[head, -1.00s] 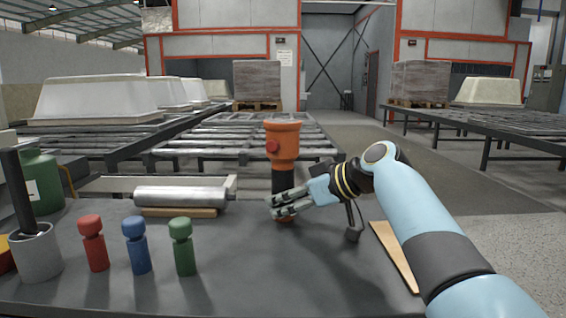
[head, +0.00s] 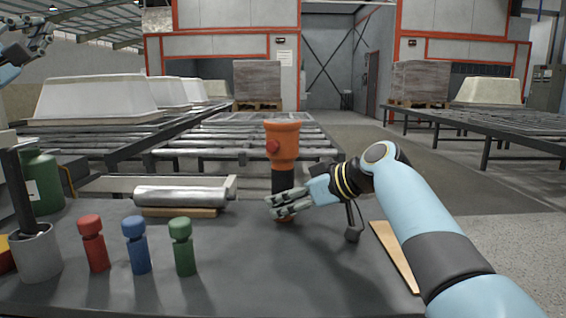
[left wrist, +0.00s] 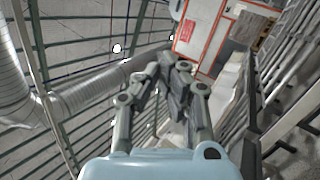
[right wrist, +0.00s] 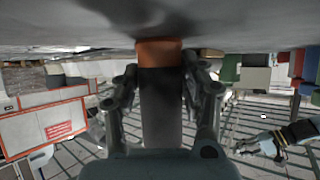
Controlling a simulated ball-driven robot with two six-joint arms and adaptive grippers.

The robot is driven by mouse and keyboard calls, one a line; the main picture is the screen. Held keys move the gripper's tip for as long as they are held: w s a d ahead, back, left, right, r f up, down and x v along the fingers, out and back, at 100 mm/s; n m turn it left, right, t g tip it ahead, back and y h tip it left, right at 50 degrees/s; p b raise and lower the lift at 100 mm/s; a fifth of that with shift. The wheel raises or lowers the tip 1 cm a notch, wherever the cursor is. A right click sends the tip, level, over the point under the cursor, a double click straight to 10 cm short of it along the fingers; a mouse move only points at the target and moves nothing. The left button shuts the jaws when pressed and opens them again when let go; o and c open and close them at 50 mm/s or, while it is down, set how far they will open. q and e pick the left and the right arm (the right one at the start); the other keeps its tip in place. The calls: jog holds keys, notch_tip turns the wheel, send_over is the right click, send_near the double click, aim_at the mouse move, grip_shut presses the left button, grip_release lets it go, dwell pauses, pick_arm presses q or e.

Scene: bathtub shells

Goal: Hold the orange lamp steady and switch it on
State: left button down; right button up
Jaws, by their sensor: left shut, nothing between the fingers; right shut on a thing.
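The orange lamp (head: 283,143) stands upright on the dark table, with an orange head, a red round button (head: 272,146) on its side and a dark handle. My right gripper (head: 283,204) is shut on the lamp's dark handle, low near the table. In the right wrist view the fingers sit on both sides of the dark handle (right wrist: 163,105), with an orange end beyond it. My left gripper (head: 42,35) is high at the top left of the head view, far from the lamp. It is shut and empty; the left wrist view also shows its fingers (left wrist: 172,75) together.
Red (head: 93,243), blue (head: 136,245) and green (head: 182,247) peg figures stand at the table's left front. A grey cup (head: 36,255) and a green bottle (head: 42,182) are further left. A silver roll (head: 180,196) lies behind them. The front middle of the table is clear.

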pick_arm(q)
jog(key=d+f+m+g+h, duration=0.3)
jog(key=d+f+m+h, duration=0.15)
jog(key=d, duration=0.45)
jog(key=m+g+h, duration=0.7)
jog(key=m+g, duration=0.5)
jog(key=m, duration=0.2)
send_near(273, 146)
jog(key=s+d, duration=0.2)
jog(key=s, duration=0.3)
jog(key=w+d+f, duration=0.1)
jog(key=w+d, duration=0.3)
jog(key=w, duration=0.3)
jog(key=shift+d+g, duration=0.3)
jog(key=shift+d, duration=0.05)
